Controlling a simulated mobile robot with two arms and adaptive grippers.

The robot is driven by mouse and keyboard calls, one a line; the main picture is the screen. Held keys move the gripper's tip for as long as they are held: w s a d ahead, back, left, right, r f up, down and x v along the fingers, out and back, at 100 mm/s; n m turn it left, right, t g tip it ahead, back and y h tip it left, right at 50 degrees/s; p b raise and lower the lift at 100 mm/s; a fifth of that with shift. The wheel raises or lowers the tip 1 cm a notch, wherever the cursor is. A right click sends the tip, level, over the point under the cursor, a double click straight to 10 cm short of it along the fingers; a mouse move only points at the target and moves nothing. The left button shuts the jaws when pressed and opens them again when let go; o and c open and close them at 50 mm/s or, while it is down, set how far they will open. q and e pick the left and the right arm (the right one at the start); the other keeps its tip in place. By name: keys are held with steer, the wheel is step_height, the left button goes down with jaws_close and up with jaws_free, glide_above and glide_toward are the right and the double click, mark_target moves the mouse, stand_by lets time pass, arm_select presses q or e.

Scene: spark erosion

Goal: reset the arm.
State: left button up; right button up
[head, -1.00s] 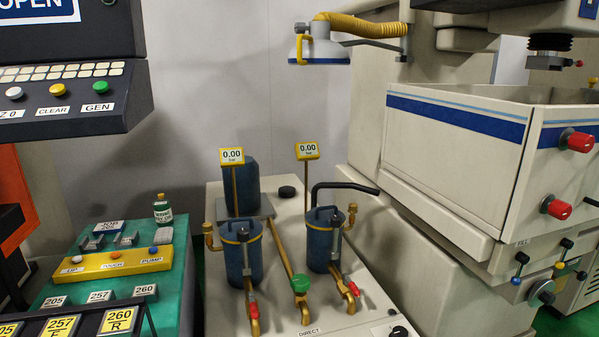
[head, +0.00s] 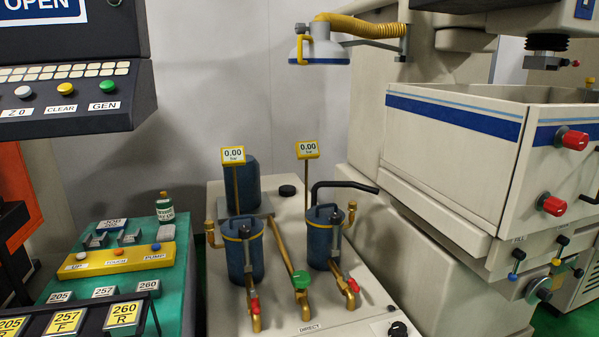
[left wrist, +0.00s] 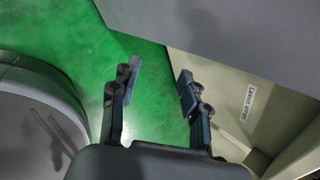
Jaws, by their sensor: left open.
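My left gripper (left wrist: 158,88) shows in the left wrist view. Its two dark fingers with grey-blue pads stand apart, with nothing between them. Green floor (left wrist: 70,30) lies beyond and below the fingers. A cream panel with a printed label (left wrist: 248,104) is to the right of the fingers, apart from them as far as I can tell. Neither gripper shows in the head view, and my right gripper is in no view.
In the head view, blue filter canisters (head: 243,258) with brass pipes stand on a cream unit. A green-topped bench (head: 168,262) with a yellow button box (head: 118,260) is at left. The large machine tank (head: 450,150) is at right. A control panel (head: 75,90) hangs upper left.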

arm_select(q)
steer(key=s+f+n+g, duration=0.2)
steer(key=s+f+n, duration=0.3)
steer(key=s, duration=0.4)
steer(key=s+f+n+g, duration=0.2)
steer(key=s+f+n, duration=0.4)
steer(key=s+n, duration=0.1)
steer(key=s+a+f+n+g, duration=0.1)
steer(key=s+f+n, duration=0.4)
steer(key=s, duration=0.5)
steer(key=shift+s+f+n+g+h, duration=0.2)
steer(key=shift+s+n+g+h, duration=0.15)
steer(key=shift+n, duration=0.45)
steer(key=shift+w, duration=0.1)
